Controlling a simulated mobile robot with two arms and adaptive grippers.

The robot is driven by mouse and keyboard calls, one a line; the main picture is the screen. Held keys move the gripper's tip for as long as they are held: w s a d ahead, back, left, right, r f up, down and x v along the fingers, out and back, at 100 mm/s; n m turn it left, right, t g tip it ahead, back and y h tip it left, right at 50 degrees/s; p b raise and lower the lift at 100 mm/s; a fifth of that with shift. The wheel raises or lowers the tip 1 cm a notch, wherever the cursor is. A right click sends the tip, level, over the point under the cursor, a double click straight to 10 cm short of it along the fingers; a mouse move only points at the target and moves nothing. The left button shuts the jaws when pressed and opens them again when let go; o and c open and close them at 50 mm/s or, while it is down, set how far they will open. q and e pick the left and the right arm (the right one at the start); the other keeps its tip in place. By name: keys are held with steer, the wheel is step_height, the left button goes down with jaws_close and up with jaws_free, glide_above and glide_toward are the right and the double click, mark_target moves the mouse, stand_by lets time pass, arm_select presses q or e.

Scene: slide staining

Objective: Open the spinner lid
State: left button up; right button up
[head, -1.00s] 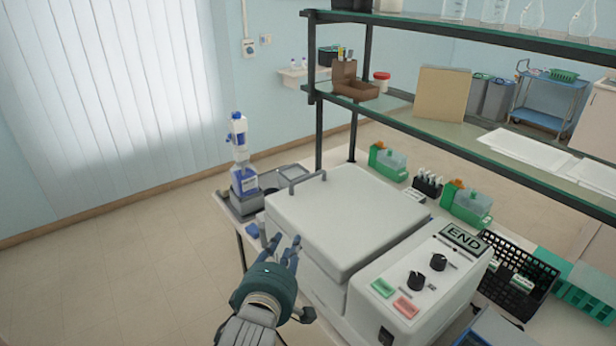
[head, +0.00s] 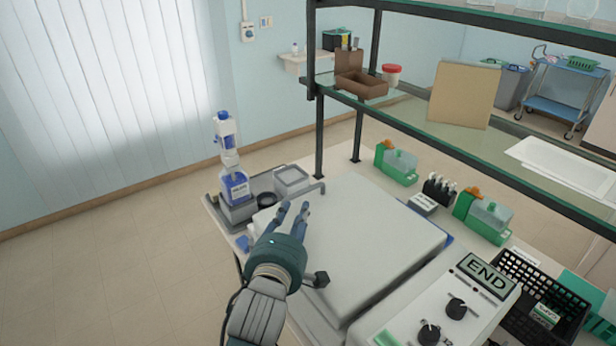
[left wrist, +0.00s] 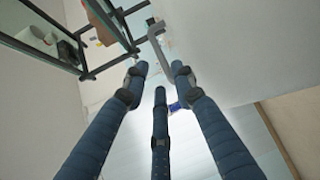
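The spinner is a white box with a flat white lid (head: 375,235), which looks closed. A grey bar handle (head: 316,187) stands at the lid's far left edge, partly hidden behind my fingers. The handle also shows in the left wrist view (left wrist: 158,50), beyond the fingertips. My left gripper (head: 292,209) is over the lid's left part, its blue fingers extended and spread, pointing toward the handle. In the left wrist view the fingers (left wrist: 158,76) are apart with nothing between them. I cannot tell whether they touch the handle. My right gripper is out of view.
The control panel with an END display (head: 487,275) and black knobs is at the lid's right. A glass shelf rack (head: 320,140) rises behind the spinner. Open floor lies left.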

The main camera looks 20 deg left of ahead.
mark_target(303, 192)
arm_select(q)
steer(key=shift+w+a+f+p, duration=0.15)
steer(key=shift+w+p, duration=0.15)
steer(key=shift+w, duration=0.75)
steer(key=w, duration=0.1)
steer(key=w+p, duration=0.1)
steer(key=w, duration=0.1)
steer(key=w+p, duration=0.1)
steer(key=shift+w+a, duration=0.25)
steer(key=w, duration=0.1)
steer(key=w+p, duration=0.1)
steer(key=w, duration=0.1)
steer(key=shift+a+f, duration=0.2)
steer(key=shift+f, duration=0.2)
steer(key=shift+w+f, duration=0.15)
steer(key=shift+w, duration=0.3)
steer(key=shift+c, duration=0.7)
steer(key=c, duration=0.5)
jaws_close()
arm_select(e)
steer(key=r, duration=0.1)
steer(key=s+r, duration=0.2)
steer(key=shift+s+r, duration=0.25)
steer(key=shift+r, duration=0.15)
